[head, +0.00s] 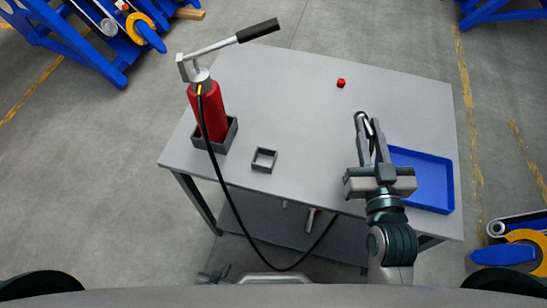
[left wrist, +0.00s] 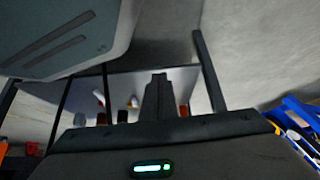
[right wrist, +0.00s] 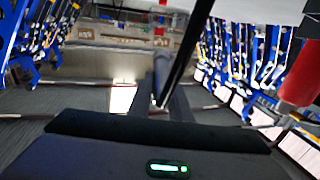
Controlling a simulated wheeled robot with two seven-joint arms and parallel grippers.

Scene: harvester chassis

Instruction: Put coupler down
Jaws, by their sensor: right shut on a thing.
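My right gripper (head: 366,122) is over the right part of the table, beside the blue tray. It is shut on a small dark and pale piece, which I take for the coupler (head: 372,126); the fingers partly hide it. In the right wrist view a dark strip (right wrist: 186,50) runs down to the fingers.
The grey table (head: 300,110) carries the blue tray (head: 433,207), a small square holder (head: 264,160) and a small red cap-like piece (head: 341,83). The pump stands in a grey holder at the left. The table's middle is clear. Blue machinery stands on the floor around.

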